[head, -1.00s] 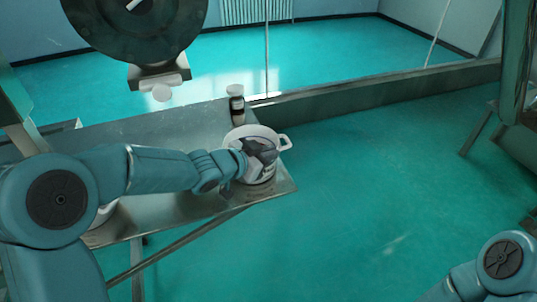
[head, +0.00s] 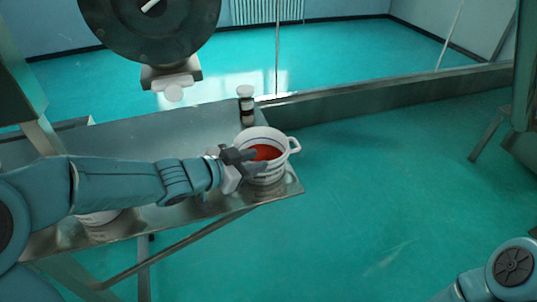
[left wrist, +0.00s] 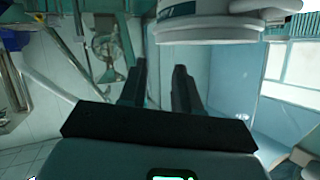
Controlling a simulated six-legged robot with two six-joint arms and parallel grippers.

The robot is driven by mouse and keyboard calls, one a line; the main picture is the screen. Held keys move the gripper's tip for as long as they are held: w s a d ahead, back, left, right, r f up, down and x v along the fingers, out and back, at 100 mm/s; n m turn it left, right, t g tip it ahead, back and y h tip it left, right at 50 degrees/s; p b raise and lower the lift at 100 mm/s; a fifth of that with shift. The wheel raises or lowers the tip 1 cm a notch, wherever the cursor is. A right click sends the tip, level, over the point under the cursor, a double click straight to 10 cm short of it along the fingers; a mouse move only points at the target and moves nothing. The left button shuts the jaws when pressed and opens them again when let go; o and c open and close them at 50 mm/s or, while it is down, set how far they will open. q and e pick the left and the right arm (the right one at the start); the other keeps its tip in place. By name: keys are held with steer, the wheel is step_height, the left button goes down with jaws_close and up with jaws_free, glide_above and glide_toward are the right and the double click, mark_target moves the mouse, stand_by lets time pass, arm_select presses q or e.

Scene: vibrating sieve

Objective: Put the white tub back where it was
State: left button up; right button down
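A white tub (head: 277,173) with a side handle and red contents stands upright on the right end of a metal table (head: 290,189). My left gripper (head: 252,161) is at the tub's left side, its dark fingers overlapping the near rim in the head view; I cannot tell whether they touch it. In the left wrist view the two fingers (left wrist: 160,68) are apart with nothing between them. A large round white thing, apparently the tub (left wrist: 205,25), shows at the top there. My right gripper is out of view.
A small bottle with a white cap (head: 246,107) stands just behind the tub. Another white container (head: 100,219) is partly hidden by my left arm. A dark round machine part (head: 150,35) hangs over the table's left part. The table's middle surface is mostly bare.

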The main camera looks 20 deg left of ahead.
arm_select(q)
steer(key=v, duration=0.3)
steer(key=shift+w+f, duration=0.1)
steer(key=shift+w, duration=0.05)
stand_by(0.4)
